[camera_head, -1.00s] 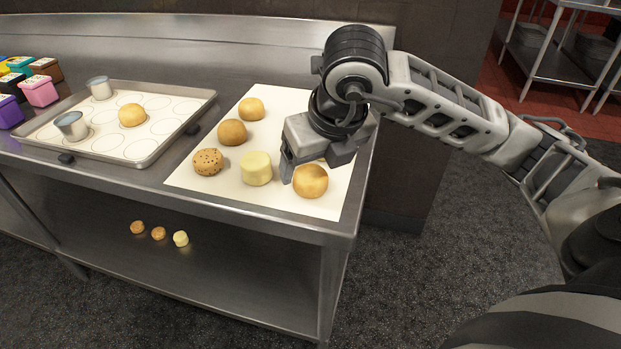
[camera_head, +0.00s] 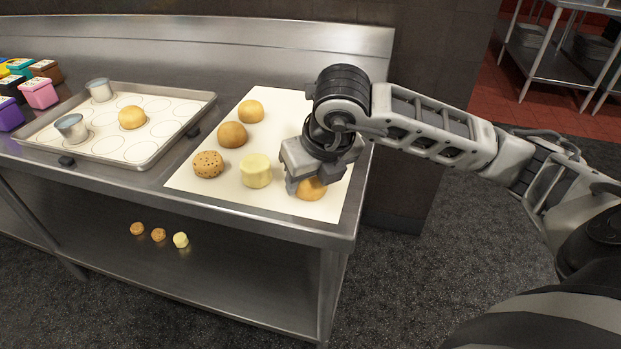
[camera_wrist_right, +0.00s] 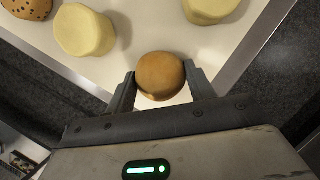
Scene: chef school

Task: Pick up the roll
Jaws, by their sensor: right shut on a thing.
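A round golden-brown roll (camera_head: 312,190) rests at the near right of the white sheet (camera_head: 212,192) on the steel table. My right gripper (camera_head: 305,188) is down over it and hides its upper part in the head view. In the right wrist view the roll (camera_wrist_right: 160,75) sits between the two fingers of my right gripper (camera_wrist_right: 161,88), which are shut on it from both sides. I cannot tell any gap between it and the sheet. My left gripper is out of view.
A pale cylindrical piece (camera_head: 256,171) stands just left of my right gripper. A speckled roll (camera_head: 209,164) and two plain rolls (camera_head: 232,134) lie farther left and back. A baking tray (camera_head: 113,160) with a roll and two metal cups is at left. Small pieces lie on the lower shelf.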

